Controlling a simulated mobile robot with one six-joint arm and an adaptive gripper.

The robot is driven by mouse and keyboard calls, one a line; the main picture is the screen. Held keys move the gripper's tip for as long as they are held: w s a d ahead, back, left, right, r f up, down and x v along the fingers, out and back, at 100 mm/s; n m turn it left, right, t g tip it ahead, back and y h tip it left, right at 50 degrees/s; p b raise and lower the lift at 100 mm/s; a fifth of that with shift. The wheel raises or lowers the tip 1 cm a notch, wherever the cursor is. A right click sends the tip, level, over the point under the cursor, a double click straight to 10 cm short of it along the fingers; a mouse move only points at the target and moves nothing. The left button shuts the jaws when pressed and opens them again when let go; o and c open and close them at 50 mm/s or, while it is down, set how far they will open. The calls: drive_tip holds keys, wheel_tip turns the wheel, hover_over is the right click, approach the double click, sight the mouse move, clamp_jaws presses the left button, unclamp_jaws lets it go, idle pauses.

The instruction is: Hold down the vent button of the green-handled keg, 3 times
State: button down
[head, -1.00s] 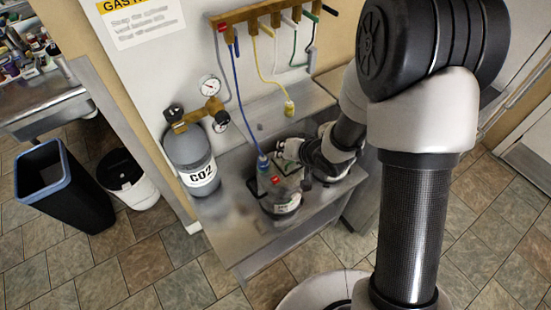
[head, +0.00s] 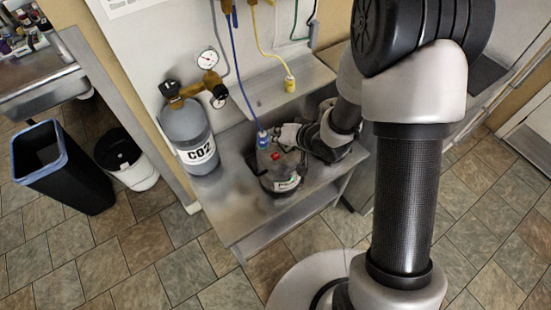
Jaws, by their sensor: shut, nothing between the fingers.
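A dark grey keg (head: 283,177) with a pale label stands on the metal shelf. A small red part (head: 275,156) shows on its top. A blue connector (head: 263,141) on a blue hose sits at the top left of the keg. My gripper (head: 277,131) is shut and empty, at the keg's top, just right of the blue connector. I cannot tell whether it touches anything. My gripper and arm cover the back right of the keg's top. No green handle can be made out, nor which part is the vent button.
A grey CO2 cylinder (head: 188,135) with gauges stands left of the keg. A yellow hose connector (head: 289,84) hangs behind. The metal shelf (head: 236,212) is bare at front left. A black bin (head: 62,172) and a white bin (head: 138,172) stand on the floor.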

sight(278, 155)
wheel_tip(278, 155, down, 6)
drive_tip(key=b, duration=0.4)
drive_tip(key=shift+r, duration=0.15)
idle(1.1)
drive_tip(key=shift+f, duration=0.4)
drive_tip(key=shift+f+b, duration=0.65)
drive_tip(key=shift+b, duration=0.05)
idle(0.5)
drive_tip(key=shift+r+p, duration=1.05)
wheel_tip(278, 155, up, 5)
drive_tip(key=p, duration=0.5)
drive_tip(key=shift+r, duration=0.1)
